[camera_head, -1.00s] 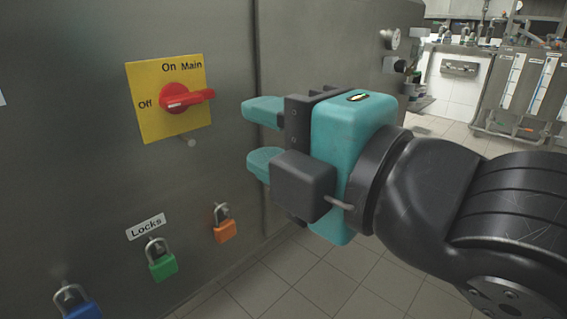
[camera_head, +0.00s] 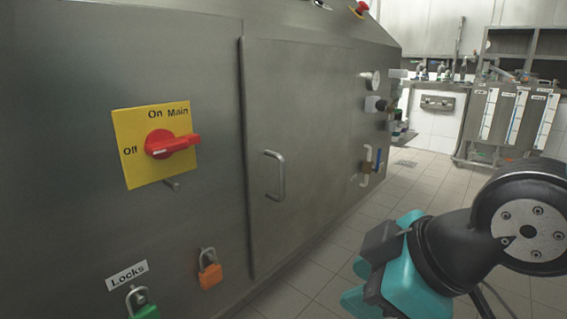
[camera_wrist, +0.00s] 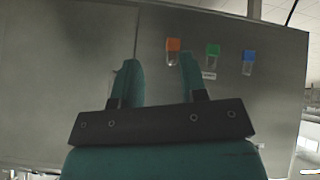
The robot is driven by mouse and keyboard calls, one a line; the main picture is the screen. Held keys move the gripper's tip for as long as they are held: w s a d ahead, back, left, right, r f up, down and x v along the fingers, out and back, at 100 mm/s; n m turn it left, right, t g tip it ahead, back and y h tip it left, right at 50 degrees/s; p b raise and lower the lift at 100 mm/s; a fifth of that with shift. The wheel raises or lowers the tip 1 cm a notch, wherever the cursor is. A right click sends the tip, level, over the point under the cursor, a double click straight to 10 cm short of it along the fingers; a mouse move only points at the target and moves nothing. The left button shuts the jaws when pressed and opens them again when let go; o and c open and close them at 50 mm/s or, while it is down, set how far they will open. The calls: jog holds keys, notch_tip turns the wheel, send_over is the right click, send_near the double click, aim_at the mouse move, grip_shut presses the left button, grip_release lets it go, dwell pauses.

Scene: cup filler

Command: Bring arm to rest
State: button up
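My gripper (camera_head: 352,282) is low at the right in the head view, its teal fingers pointing left, apart from the grey cabinet. In the wrist view my gripper (camera_wrist: 159,63) has its two fingers spread with nothing between them. The red rotary switch (camera_head: 170,145) sits on a yellow plate (camera_head: 135,172) marked Off and On Main. Its handle points right. My gripper is well away from the switch.
The grey cabinet wall (camera_head: 215,215) fills the left, with a door handle (camera_head: 275,176). An orange padlock (camera_head: 210,272) and a green padlock (camera_head: 145,310) hang below the switch; a blue padlock (camera_wrist: 249,64) also shows in the wrist view. Tiled floor (camera_head: 325,270) lies clear beside the cabinet.

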jog(key=s+d+m+g+h+p, duration=0.1)
jog(key=s+d+m+g+p, duration=0.1)
jog(key=s+d+m+g, duration=0.35)
notch_tip(320, 180, up, 37)
jog(key=p, duration=3.6)
jog(key=shift+s+m, duration=0.25)
jog(key=shift+m, duration=0.1)
jog(key=shift+d, duration=0.1)
